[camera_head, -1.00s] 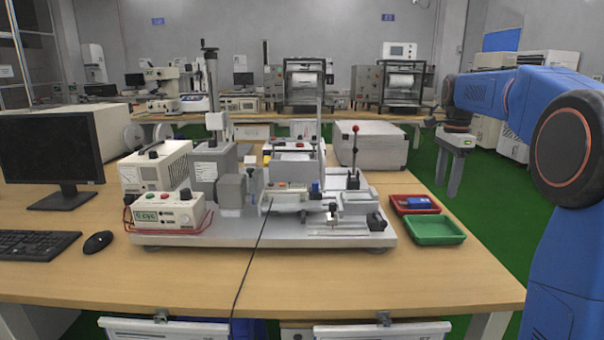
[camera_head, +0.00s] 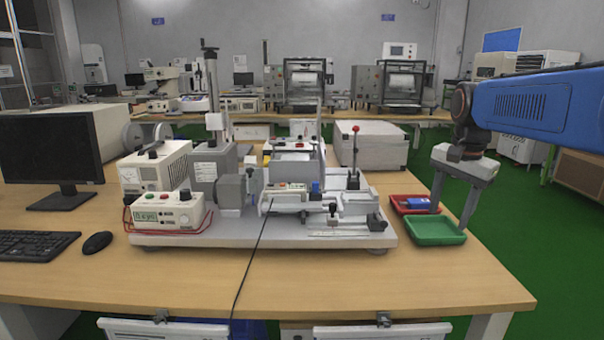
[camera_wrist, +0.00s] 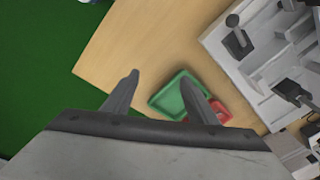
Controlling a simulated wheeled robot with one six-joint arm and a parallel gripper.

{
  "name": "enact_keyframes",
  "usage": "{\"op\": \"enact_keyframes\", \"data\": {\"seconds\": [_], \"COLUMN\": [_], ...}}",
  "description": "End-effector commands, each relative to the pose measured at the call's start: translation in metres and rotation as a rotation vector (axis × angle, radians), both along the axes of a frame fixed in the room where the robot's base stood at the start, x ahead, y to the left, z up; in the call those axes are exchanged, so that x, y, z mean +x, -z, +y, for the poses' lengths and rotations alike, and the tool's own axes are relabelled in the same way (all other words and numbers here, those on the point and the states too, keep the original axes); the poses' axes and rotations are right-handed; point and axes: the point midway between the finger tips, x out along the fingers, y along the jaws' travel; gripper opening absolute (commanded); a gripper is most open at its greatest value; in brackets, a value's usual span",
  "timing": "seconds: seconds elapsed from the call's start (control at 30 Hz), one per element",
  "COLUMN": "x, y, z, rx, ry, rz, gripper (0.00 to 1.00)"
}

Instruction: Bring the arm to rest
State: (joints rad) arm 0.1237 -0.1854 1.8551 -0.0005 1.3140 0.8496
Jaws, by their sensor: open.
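My gripper (camera_head: 449,212) is open in the head view, with two grey fingers pointing down above the table's right end. Its fingertips are over or beside a green tray (camera_head: 436,231) and a red tray (camera_head: 397,200); the exact height is hard to tell. Nothing shows between the fingers. In the wrist view my gripper (camera_wrist: 160,80) has its fingers spread. There the green tray (camera_wrist: 170,98) shows between and behind them, and the red tray (camera_wrist: 225,112) is partly hidden by the right finger. A blue item (camera_head: 416,202) lies in the red tray.
A test rig (camera_head: 270,236) with a red-knobbed lever stands on the wooden table (camera_head: 330,285), left of the trays. A monitor (camera_head: 50,150), keyboard (camera_head: 35,243) and mouse (camera_head: 97,242) are at the left. Green floor (camera_head: 520,215) lies open at the right.

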Motion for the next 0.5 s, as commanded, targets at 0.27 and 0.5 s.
{"op": "enact_keyframes", "data": {"seconds": [0.27,0.5], "x": [-0.079,-0.144], "y": [0.029,0.066], "z": [0.025,0.041], "rx": [-0.057,-0.117], "ry": [-0.280,-0.520], "rz": [-0.070,-0.129], "gripper": [0.53,0.53]}}
